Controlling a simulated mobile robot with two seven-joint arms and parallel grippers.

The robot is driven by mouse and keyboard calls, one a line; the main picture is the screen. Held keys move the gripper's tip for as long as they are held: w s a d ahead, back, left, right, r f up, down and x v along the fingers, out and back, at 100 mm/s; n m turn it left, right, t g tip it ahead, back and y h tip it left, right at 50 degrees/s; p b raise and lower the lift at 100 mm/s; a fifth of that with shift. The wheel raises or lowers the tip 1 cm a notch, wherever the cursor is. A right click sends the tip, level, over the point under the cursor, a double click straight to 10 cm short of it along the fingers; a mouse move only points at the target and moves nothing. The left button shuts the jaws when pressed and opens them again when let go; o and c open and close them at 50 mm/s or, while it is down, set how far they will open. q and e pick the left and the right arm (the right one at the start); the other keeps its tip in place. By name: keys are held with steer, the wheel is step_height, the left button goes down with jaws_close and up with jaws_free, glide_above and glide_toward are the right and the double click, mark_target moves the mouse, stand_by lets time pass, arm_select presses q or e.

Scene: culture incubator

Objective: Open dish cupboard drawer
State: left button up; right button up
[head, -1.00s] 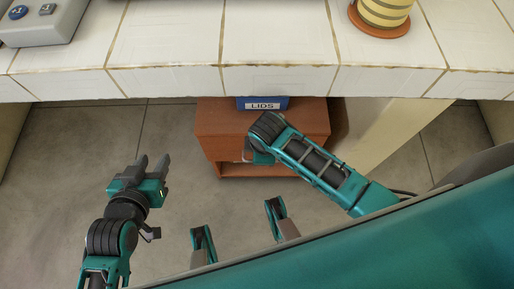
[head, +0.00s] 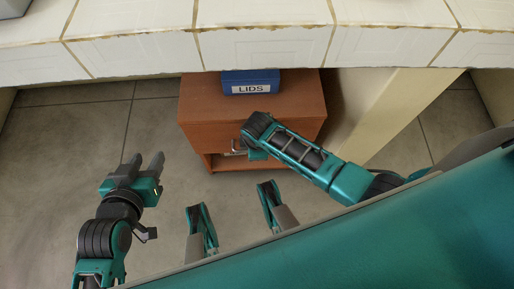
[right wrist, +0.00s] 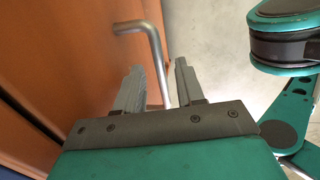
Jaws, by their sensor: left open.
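The dish cupboard (head: 200,101) is a low reddish-brown wooden cabinet below the counter. My right arm hides part of its front, and I cannot make out a gap at the drawer. Its metal bar handle (right wrist: 156,55) shows in the right wrist view and partly in the head view (head: 238,147). My right gripper (right wrist: 158,75) is open, with one finger on each side of the handle bar; I cannot tell if they touch it. My left gripper (head: 143,160) is open and empty over the floor, left of the cupboard.
A blue box labelled LIDS (head: 250,82) stands on the cupboard. A white tiled counter (head: 265,50) overhangs the back. A cream panel (head: 385,105) stands close to the cupboard's right. The grey floor (head: 65,140) at left is clear.

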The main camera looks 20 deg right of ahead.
steer(key=shift+c, duration=0.2)
jaws_close()
stand_by(0.5)
